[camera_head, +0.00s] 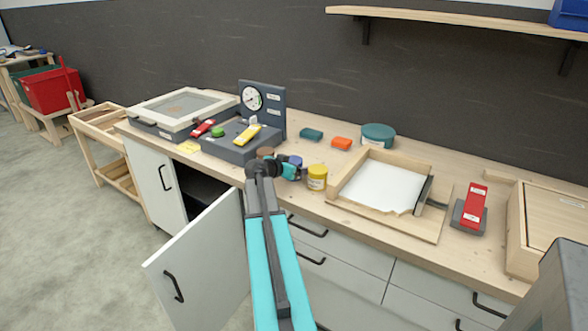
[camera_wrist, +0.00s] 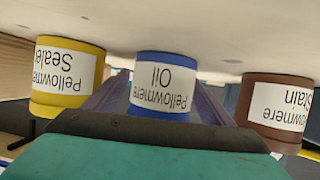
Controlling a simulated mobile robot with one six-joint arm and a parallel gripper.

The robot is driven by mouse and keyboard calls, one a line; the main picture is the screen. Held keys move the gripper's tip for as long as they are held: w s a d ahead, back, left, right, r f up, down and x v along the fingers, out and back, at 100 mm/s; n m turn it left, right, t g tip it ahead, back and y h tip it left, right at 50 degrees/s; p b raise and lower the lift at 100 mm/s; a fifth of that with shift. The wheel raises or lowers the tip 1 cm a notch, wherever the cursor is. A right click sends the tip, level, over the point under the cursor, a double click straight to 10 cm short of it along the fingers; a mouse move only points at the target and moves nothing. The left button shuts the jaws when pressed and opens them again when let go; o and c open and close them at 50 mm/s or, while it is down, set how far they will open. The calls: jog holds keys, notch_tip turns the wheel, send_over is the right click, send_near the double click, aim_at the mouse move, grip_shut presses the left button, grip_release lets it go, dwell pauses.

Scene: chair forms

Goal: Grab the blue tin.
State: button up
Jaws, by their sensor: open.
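The blue tin (camera_wrist: 164,110) stands in the middle of the wrist view, with a white label reading "Pellowmere Oil" upside down. In the head view the blue tin (camera_head: 296,160) is small and partly hidden by my gripper (camera_head: 291,169). My gripper also shows in the wrist view (camera_wrist: 162,80). Its jaws are open, with one finger on each side of the blue tin. I cannot tell whether either finger touches it. The tin is still on the worktop.
A yellow tin (camera_head: 317,180) stands close to the right, and a brown tin (camera_head: 265,152) close to the left. The dark gauge stand (camera_head: 236,150) is behind left. A wooden tray (camera_head: 345,201) lies to the right. A cabinet door (camera_head: 205,268) hangs open below.

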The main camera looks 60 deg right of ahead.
jog(key=c, duration=1.3)
jog(key=shift+r, duration=0.1)
jog(key=shift+r+b, duration=0.35)
jog(key=shift+r, duration=1)
jog(key=s+a, duration=0.1)
jog(key=a, duration=0.4)
jog(key=s+a+r+b, duration=0.1)
jog(key=a, duration=0.4)
jog(key=s+a+r+b, duration=0.1)
jog(key=a, duration=0.4)
jog(key=shift+s+a, duration=0.15)
jog(key=shift+a, duration=0.2)
